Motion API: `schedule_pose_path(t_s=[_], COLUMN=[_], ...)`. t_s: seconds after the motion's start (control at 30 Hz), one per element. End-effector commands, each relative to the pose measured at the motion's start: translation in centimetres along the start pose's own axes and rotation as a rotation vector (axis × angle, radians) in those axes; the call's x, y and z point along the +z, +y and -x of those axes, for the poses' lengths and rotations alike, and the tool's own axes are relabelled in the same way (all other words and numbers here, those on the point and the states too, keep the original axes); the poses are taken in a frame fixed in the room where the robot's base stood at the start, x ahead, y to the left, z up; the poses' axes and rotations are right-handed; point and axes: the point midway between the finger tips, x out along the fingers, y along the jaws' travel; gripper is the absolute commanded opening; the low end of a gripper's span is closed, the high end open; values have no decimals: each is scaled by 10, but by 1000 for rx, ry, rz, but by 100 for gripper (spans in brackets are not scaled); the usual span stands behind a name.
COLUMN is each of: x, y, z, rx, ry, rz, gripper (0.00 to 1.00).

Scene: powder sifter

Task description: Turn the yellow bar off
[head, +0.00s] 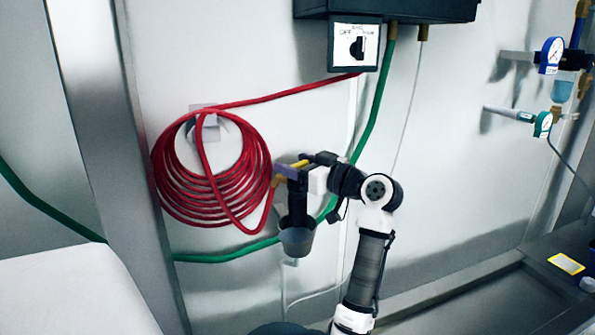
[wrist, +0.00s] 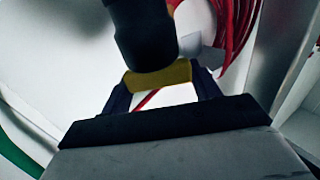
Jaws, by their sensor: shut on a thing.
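The yellow bar (head: 276,181) is in the head view at the right edge of the red hose coil, mostly covered by my gripper (head: 290,172). In the wrist view the yellow bar (wrist: 172,73) lies across between my two dark fingertips. My gripper is shut on it. A dark upright cylinder (wrist: 143,35) stands in front of part of the bar in the wrist view. In the head view this dark cylinder (head: 297,203) hangs below the gripper and ends in a grey cup (head: 297,240).
The red hose coil (head: 180,180) hangs on the wall just left of my gripper. A green hose (head: 372,125) runs behind my arm. A black box (head: 385,10) with a switch panel (head: 355,46) is above. Gauges (head: 551,55) are at the far right.

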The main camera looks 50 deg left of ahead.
Motion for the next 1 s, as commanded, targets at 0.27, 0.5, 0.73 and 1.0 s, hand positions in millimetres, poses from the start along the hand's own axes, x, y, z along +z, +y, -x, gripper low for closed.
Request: schedule_pose_path(t_s=[0.27,0.5,0.73,1.0], x=[1,0,0,0], y=[1,0,0,0], z=[0,0,0,0], rx=[-192,-289,-324,-326], ry=[-1,0,-1,-1], rz=[-2,0,0,0], gripper=[39,39,39,39])
